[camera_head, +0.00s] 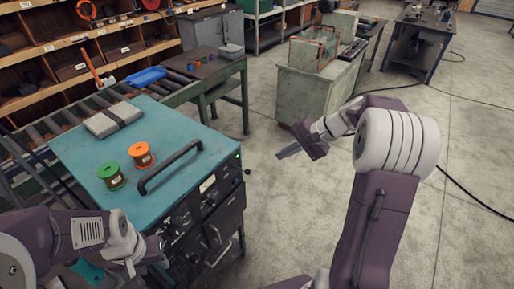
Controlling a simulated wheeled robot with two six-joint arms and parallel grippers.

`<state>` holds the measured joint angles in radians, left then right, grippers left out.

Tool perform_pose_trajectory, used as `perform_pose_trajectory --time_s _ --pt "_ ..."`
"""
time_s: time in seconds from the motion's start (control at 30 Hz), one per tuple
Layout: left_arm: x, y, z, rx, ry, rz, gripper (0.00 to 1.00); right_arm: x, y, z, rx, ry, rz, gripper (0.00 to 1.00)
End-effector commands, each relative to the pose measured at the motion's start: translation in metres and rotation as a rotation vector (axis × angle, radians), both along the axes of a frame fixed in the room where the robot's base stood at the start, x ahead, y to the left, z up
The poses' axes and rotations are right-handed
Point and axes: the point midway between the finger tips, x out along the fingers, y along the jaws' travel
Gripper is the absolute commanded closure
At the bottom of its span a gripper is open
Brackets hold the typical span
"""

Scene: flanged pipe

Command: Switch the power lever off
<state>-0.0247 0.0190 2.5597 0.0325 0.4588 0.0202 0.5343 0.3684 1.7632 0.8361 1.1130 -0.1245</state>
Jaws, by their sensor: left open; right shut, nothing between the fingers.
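A teal-topped cabinet (77,147) stands at the left, with dark drawers and panels (210,212) on its front. A long black bar handle (170,168) lies along its top near the front edge. A small dark knob or lever (247,171) sticks out by the right corner, below a green light (238,155). I cannot tell for sure which part is the power lever. My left gripper (148,258) is open, low at the cabinet's near front, partly hidden by its wrist. My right gripper (288,152) is shut and empty, over open floor right of the cabinet.
A green spool (111,176), an orange spool (141,155) and a grey flat block (113,119) sit on the cabinet top. A roller conveyor (100,102) with a blue tray (145,77) runs behind it. A grey-green bench (315,95) stands further back. The floor (290,215) between is clear.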

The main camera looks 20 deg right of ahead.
Motion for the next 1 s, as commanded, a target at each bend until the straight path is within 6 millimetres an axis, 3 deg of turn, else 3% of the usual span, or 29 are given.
perform_pose_trajectory --time_s 0.47,1.0 --pt "0.000 0.000 0.005 0.000 0.000 0.000 0.58 0.002 0.004 0.000 0.001 0.000 0.002 1.00" --pt "0.000 0.000 0.025 0.000 0.000 0.000 0.58 0.043 0.063 -0.078 0.001 0.004 0.002 1.00"
